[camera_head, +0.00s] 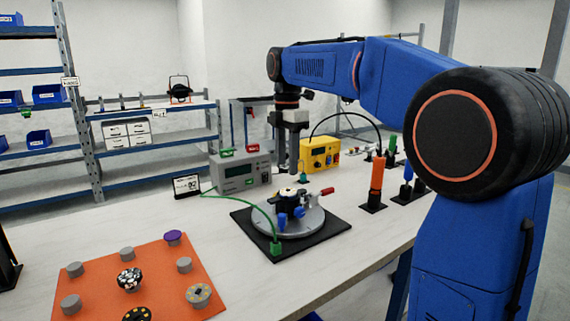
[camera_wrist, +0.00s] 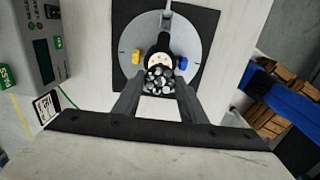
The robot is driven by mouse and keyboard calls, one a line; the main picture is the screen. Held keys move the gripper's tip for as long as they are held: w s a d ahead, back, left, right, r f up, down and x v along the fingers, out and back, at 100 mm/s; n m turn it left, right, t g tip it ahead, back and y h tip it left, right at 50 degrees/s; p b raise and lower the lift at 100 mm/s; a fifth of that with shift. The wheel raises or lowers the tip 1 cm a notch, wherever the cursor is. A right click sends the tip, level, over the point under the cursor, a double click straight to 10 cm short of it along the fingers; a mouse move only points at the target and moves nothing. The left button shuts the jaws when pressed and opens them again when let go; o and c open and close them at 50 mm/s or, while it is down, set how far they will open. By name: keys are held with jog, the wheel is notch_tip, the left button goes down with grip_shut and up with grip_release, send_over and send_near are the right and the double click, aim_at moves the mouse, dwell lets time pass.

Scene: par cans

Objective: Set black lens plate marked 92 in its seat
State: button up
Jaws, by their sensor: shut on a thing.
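My gripper (camera_wrist: 157,88) is shut on a black lens plate (camera_wrist: 159,80) with several clear round lenses, seen between the fingertips in the wrist view. No number can be read on it. Beyond it, a black fixture with a pale round top (camera_wrist: 158,60) stands on a grey round base (camera_wrist: 133,38). In the head view this base (camera_head: 310,226) sits on a black mat, with the black fixture (camera_head: 290,200) at its middle. My gripper hangs over the fixture there, its fingertips hard to make out. The seat and the gap below the plate cannot be judged.
An orange board (camera_head: 100,255) at front left has several grey posts and other round plates. A grey meter (camera_head: 240,172), a yellow box (camera_head: 319,153) and a small sign (camera_head: 186,185) stand behind. A red-handled clamp (camera_head: 322,193) is beside the fixture. Screwdrivers (camera_head: 376,180) stand right.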

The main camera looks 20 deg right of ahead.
aim_at(288, 189)
jog(key=shift+w+d+f, duration=0.1)
jog(key=shift+d+f, duration=0.15)
jog(key=shift+f, duration=2.6)
jog(key=shift+f, duration=0.15)
jog(key=o, duration=0.7)
jog(key=o, duration=0.5)
jog(key=shift+o, duration=0.2)
notch_tip(288, 189, up, 17)
jog(key=shift+r, duration=0.2)
